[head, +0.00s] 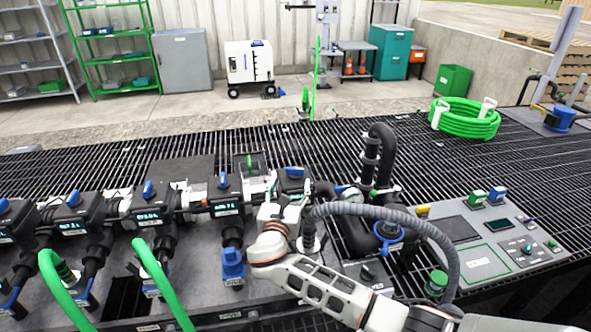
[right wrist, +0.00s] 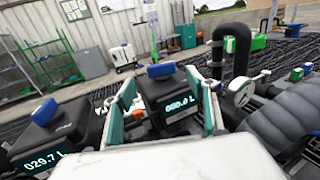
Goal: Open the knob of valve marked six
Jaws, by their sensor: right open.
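A row of black valve units with blue knobs and small displays runs along the manifold. The rightmost unit (head: 292,186) has a blue knob (head: 294,171). In the right wrist view a valve unit with a lit display (right wrist: 180,105) and a blue knob (right wrist: 160,71) sits between and beyond my fingers. My right gripper (head: 288,187) is open at the rightmost unit; its teal fingers also show in the wrist view (right wrist: 160,88), one on each side of the unit. Whether they touch it I cannot tell. No marking of six is readable. My left gripper is out of view.
Neighbouring valves (head: 222,190) stand close on the left. A black bent pipe (head: 382,150) rises just right of the gripper. A grey control panel (head: 480,240) and a green hose coil (head: 466,120) lie further right. The black grating behind the manifold is mostly free.

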